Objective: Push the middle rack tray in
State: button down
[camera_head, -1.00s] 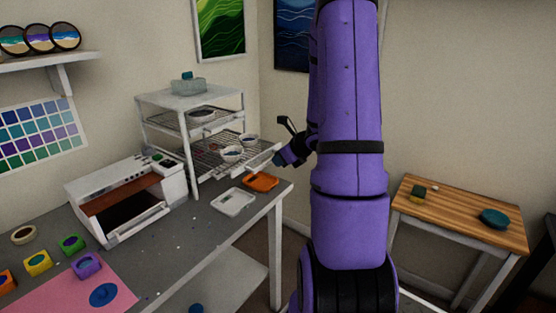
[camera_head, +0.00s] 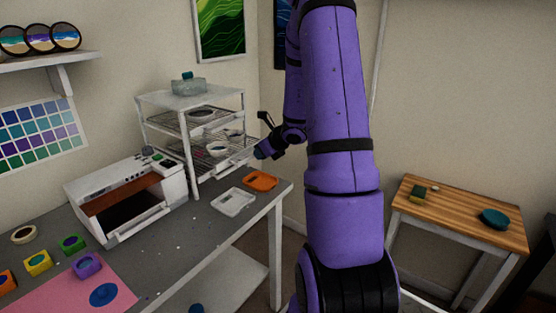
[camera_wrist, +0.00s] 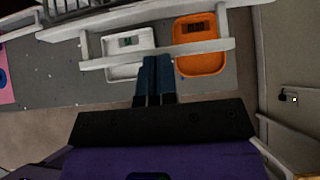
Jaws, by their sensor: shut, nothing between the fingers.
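The middle rack tray (camera_head: 238,162) is a wire shelf with a white front bar, in the white rack (camera_head: 187,157) on the grey bench. It carries small bowls (camera_head: 217,149) and still sticks out a little toward my gripper. My gripper (camera_head: 259,153) is shut and empty at the tray's front bar. In the wrist view my blue fingertips (camera_wrist: 155,62) lie together at the white front bar (camera_wrist: 205,47); they look to be touching it, though exact contact is hard to tell.
A white shallow tray (camera_head: 233,202) and an orange one (camera_head: 260,180) lie on the bench below the rack's front. A white machine (camera_head: 125,200) stands left of the rack. A glass container (camera_head: 189,87) sits on top. A wooden side table (camera_head: 460,210) is at right.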

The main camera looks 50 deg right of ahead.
aim_at(232, 148)
jog(key=w, duration=1)
jog(key=shift+w+a, duration=0.25)
jog(key=shift+a, duration=0.15)
jog(key=shift+w, duration=0.35)
jog(key=shift+w+a+r, duration=0.1)
